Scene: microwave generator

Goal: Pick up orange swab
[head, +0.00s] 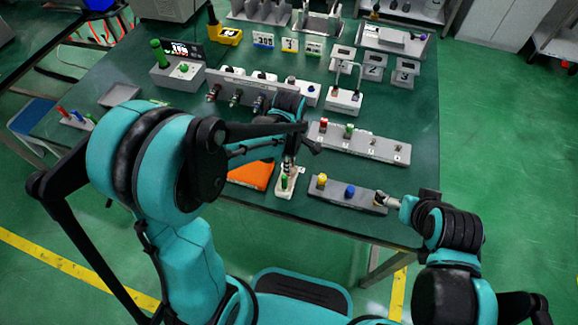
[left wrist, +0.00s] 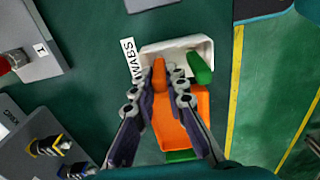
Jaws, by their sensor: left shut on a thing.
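The white swab holder (head: 283,190) stands near the table's front edge; in the left wrist view the holder (left wrist: 203,47) has a "SWABS" label beside it. A green swab (head: 284,182) stands in it and also shows in the left wrist view (left wrist: 199,68). My left gripper (head: 288,164) is over the holder, shut on the orange swab (left wrist: 160,80), which sits between its fingertips at the holder. I cannot tell whether its lower end is still in the holder. My right gripper (head: 386,200) is beside the right end of the front grey strip; its jaw state is unclear.
An orange flat piece (head: 252,174) lies just left of the holder. The front grey strip (head: 333,191) with yellow and blue knobs is at its right. A longer strip (head: 357,144) with red and green knobs and a grey connector box (head: 222,80) stand behind.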

